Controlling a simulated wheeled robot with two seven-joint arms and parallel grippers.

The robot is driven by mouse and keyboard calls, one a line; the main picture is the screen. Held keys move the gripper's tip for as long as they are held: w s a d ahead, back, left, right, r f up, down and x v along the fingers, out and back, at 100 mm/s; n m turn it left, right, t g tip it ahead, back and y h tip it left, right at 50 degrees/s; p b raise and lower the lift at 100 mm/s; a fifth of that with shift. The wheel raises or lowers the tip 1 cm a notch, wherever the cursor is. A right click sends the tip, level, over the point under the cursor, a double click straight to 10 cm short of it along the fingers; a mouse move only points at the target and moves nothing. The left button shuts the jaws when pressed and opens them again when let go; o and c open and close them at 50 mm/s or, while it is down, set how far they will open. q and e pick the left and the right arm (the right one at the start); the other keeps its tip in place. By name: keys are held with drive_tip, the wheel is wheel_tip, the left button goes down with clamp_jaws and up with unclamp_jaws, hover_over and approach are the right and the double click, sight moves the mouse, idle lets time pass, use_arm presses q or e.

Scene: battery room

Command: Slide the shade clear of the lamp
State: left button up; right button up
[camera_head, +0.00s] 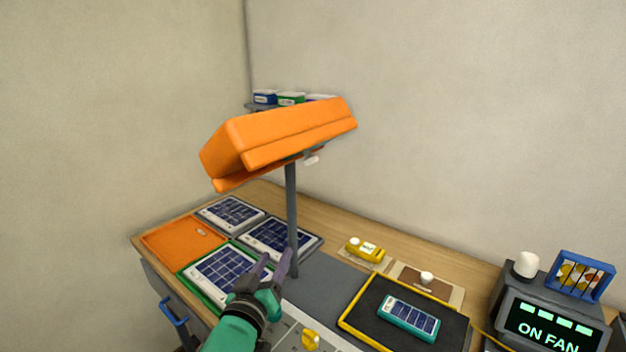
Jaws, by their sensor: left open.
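A long orange shade (280,135) sits tilted at the top of an upright grey lamp post (291,205), high above the workbench. A small pale part (311,160) shows under the shade's right half; I cannot tell if it is the bulb. My left gripper (272,264) is open and empty, with dark fingers pointing up and away. It is low over the bench, near the post's foot, well below the shade and apart from it. My right gripper is out of view.
Several solar panels (275,236) and an orange panel (182,244) lie on the wooden bench at left. A yellow-rimmed tray (355,328) holds a teal device (409,317). A yellow meter (366,250) lies behind. An "ON FAN" display (549,326) stands right.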

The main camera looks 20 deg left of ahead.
sight(311, 162)
use_arm(q)
drive_tip(key=w+d+r+t+h, duration=0.1)
drive_tip(key=d+r+t, duration=0.1)
drive_tip(key=r, duration=0.4)
drive_tip(key=d+r+t+h, duration=0.1)
drive_tip(key=d+r+t, duration=0.15)
drive_tip(key=r, duration=0.35)
drive_tip(key=shift+n, duration=0.3)
drive_tip(key=p+x, duration=0.1)
drive_tip(key=x, duration=0.3)
drive_tip(key=p+x, duration=0.2)
drive_tip(key=x, duration=0.3)
drive_tip(key=a+p+x, duration=0.1)
drive_tip(key=p+x, duration=0.1)
drive_tip(key=x, duration=0.2)
drive_tip(key=shift+w, duration=0.45)
clamp_jaws()
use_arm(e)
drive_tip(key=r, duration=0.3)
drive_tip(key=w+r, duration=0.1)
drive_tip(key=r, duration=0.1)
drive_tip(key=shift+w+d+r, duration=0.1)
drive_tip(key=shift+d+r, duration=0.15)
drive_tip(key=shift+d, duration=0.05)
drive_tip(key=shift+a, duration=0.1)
